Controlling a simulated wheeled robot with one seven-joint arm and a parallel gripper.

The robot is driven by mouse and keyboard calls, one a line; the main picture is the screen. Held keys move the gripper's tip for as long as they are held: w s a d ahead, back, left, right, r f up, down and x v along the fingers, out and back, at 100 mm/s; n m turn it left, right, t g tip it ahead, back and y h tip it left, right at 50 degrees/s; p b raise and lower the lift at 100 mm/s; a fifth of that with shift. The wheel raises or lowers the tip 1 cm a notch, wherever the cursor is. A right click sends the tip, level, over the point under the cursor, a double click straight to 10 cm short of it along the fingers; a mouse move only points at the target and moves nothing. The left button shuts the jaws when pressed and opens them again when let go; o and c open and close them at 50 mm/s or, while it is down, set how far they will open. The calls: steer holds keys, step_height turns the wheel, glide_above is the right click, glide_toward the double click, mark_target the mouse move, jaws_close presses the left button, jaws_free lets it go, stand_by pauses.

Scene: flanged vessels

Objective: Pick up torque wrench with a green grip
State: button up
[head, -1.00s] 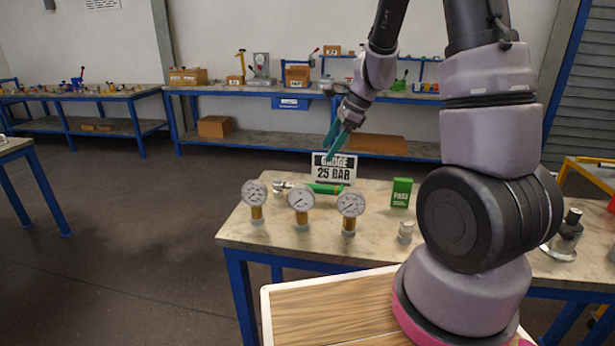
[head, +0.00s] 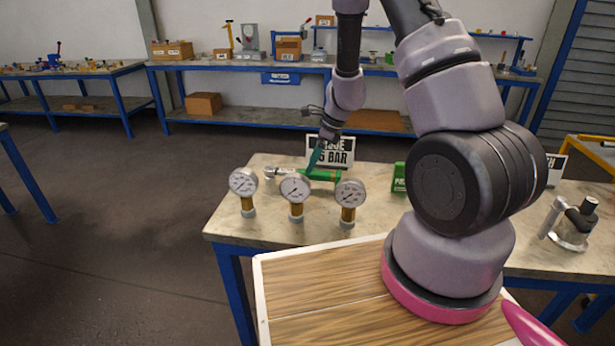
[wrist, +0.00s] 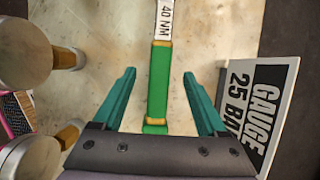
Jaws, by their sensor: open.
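The torque wrench with a green grip (wrist: 158,82) lies on the bench top, its pale shaft marked "40 NM" running toward the top of the wrist view. In the head view its green grip (head: 324,174) shows behind the gauges, partly hidden. My gripper (wrist: 159,82) is open, one teal finger on each side of the green grip, with gaps on both sides. In the head view my gripper (head: 316,160) points down over the wrench. I cannot tell how far the fingertips are above the bench.
Three dial gauges (head: 296,190) stand in front of the wrench. A "GAUGE 25 BAR" sign (wrist: 262,108) stands close to my right finger. A green box (head: 399,177) is to the right on the bench (head: 265,230). Blue-legged benches line the back wall.

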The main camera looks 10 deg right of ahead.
steer(key=x, duration=0.4)
steer(key=shift+w+f, duration=0.1)
steer(key=shift+f, duration=0.25)
steer(key=shift+a, duration=0.1)
jaws_close()
